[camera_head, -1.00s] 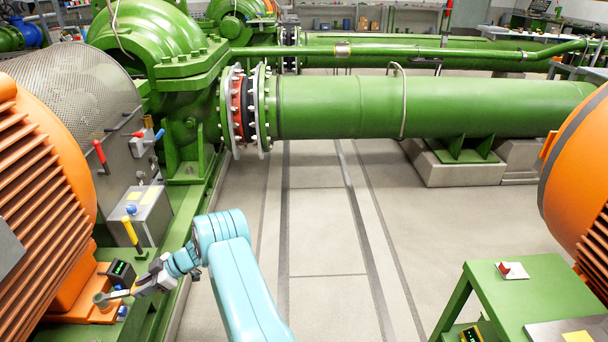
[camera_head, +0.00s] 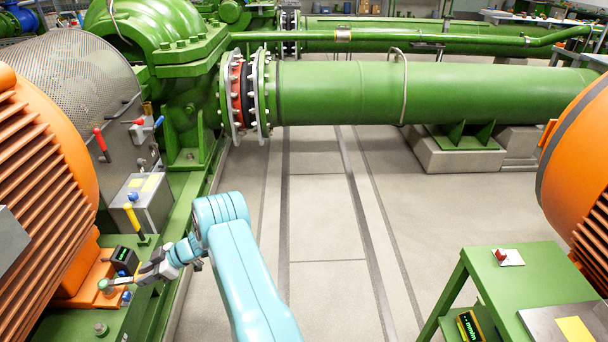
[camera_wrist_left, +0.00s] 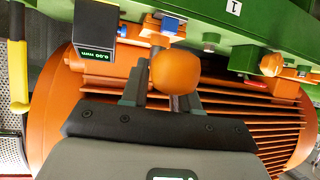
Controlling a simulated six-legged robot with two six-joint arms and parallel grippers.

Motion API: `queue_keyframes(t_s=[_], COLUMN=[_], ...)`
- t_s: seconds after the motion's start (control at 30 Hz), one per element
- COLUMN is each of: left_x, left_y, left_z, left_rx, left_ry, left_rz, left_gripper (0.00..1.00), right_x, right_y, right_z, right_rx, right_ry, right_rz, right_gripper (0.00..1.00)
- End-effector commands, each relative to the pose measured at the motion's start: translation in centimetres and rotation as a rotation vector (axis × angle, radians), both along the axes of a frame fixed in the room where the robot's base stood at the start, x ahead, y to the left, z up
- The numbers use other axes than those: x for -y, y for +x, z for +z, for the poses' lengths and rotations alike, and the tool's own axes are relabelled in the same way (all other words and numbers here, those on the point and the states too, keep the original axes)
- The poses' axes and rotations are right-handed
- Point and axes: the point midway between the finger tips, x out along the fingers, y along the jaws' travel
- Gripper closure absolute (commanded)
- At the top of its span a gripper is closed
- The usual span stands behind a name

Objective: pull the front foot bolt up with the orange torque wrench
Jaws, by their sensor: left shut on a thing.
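My left gripper (camera_head: 148,273) is low at the left in the head view, beside the orange motor's foot. It is shut on the torque wrench (camera_head: 124,281), whose grey shaft points left from the fingers. The wrench's far end lies at a small round bolt-like piece (camera_head: 105,285) on the foot; I cannot tell whether it is seated there. My right gripper is not in view.
A black gauge box (camera_head: 124,257) stands close behind the wrench and reads 0.00 mm in the wrist view (camera_wrist_left: 96,30). A yellow-handled tool (camera_head: 133,220) stands behind it. The orange motor (camera_head: 45,180) blocks the left. The floor (camera_head: 325,225) to the right is clear.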

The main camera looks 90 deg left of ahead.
Motion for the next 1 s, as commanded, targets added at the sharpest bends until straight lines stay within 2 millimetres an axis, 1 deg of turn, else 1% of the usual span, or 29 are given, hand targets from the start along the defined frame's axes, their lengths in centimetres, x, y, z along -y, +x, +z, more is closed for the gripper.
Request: queue_keyframes(t_s=[0.03, 0.63, 1.0], left_x=[0.43, 0.39, 0.32], left_y=[-0.49, -0.50, -0.49], left_z=[0.14, 0.22, 0.75], left_rx=[-0.008, -0.009, -0.016], left_ry=[-0.003, -0.003, -0.007], left_rz=[0.010, 0.009, 0.009], left_gripper=[1.00, 1.00, 1.00], right_x=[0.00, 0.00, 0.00], right_y=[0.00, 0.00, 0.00], right_z=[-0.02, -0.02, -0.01], right_rx=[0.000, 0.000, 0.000], right_ry=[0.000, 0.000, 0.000], right_rz=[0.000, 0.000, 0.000], right_gripper=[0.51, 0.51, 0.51])
